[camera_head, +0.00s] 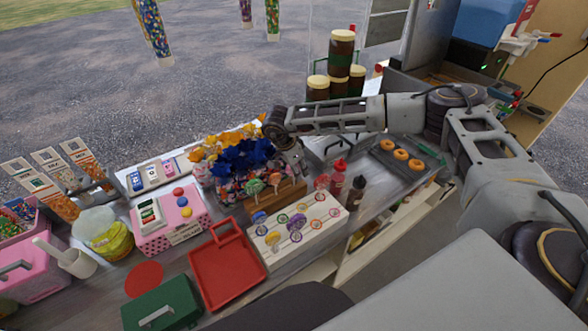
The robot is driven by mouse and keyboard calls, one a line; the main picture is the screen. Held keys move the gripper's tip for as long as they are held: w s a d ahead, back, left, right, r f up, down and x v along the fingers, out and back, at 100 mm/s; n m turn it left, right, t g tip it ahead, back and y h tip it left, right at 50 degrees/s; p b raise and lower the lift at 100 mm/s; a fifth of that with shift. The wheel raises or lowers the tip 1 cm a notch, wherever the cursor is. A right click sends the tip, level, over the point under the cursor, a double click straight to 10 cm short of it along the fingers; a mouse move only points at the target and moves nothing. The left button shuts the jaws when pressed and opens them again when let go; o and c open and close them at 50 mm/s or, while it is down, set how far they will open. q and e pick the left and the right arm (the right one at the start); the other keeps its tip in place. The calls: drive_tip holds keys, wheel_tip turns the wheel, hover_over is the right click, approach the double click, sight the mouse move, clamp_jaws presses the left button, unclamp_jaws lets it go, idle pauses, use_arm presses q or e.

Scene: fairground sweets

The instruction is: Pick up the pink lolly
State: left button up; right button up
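Several small lollies stand in and around a brown wooden block (283,204) and a white stand (270,256). A pinkish-red lolly (322,182) stands at the right end, near the red bottle; another lolly that looks pinkish (275,179) stands over the wooden block. They are too small to tell which is the pink lolly. My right gripper (297,168) hangs pointing down just behind the wooden block, close to the lolly tops. Its fingers are small and partly lost against the flowers, so its opening is unclear. My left gripper is out of view.
Blue and yellow flower-like sweets (247,158) crowd the gripper's left. A red bottle (339,177) and a dark bottle (356,192) stand to the right. A red tray (227,285), a green box (172,312) and a pink box (160,240) lie left. Doughnuts (401,154) sit on a grey tray.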

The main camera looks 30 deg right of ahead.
clamp_jaws()
drive_tip(key=shift+r, duration=0.2)
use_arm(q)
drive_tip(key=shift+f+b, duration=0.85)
use_arm(e)
wheel_tip(320, 180, up, 10)
drive_tip(key=shift+f, duration=0.15)
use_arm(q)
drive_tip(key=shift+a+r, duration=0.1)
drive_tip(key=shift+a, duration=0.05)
